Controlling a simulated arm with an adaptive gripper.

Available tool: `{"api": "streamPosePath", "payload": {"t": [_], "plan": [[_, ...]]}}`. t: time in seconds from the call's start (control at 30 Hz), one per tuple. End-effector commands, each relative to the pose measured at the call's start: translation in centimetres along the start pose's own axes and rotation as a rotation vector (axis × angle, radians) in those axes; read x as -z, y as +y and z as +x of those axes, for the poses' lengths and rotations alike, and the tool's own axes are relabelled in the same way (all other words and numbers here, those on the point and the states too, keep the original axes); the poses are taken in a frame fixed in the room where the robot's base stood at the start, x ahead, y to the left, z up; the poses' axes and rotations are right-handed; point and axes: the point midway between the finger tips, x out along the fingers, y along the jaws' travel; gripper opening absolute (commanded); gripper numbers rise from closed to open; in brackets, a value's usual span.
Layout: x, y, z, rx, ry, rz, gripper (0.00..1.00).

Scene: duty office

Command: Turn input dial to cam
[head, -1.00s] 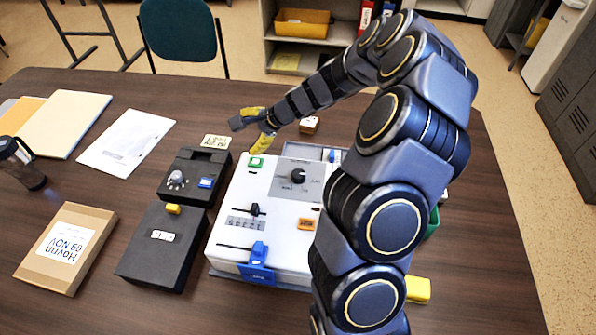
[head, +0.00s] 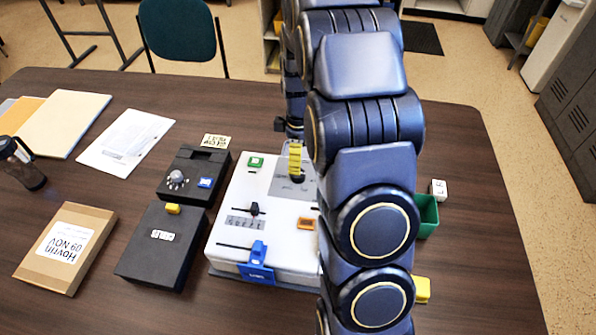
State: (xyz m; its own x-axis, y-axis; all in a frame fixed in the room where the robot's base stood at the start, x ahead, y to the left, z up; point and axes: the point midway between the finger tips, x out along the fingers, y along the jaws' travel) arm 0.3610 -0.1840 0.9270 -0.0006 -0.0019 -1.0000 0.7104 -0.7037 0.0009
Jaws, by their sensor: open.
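A white control box (head: 232,222) stands on the table. Its grey dial panel (head: 284,186) is at the back and partly covered by my arm. The black dial on that panel is hidden now behind my gripper and arm. My gripper (head: 295,160) points down over this panel, with a yellow-tipped finger showing. It is open; whether it touches the dial cannot be told. A black box to the left carries a pale round knob (head: 176,179) and a blue button (head: 205,183). The dial labels are too small to read.
The white box also has a green button (head: 255,162), a black slider (head: 254,208), a blue lever (head: 258,256) and an orange switch (head: 306,224). A cardboard box (head: 64,247) lies left. A green bin (head: 427,215) stands right of my arm.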

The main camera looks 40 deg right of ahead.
Motion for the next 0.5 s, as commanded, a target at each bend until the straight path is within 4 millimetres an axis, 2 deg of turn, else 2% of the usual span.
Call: {"api": "streamPosePath", "payload": {"t": [0.3,0.5], "plan": [[0.0,-0.1,5.1,0.004,-0.001,0.002,0.64],[0.0,-0.1,6.2,0.002,0.001,0.003,0.64]]}}
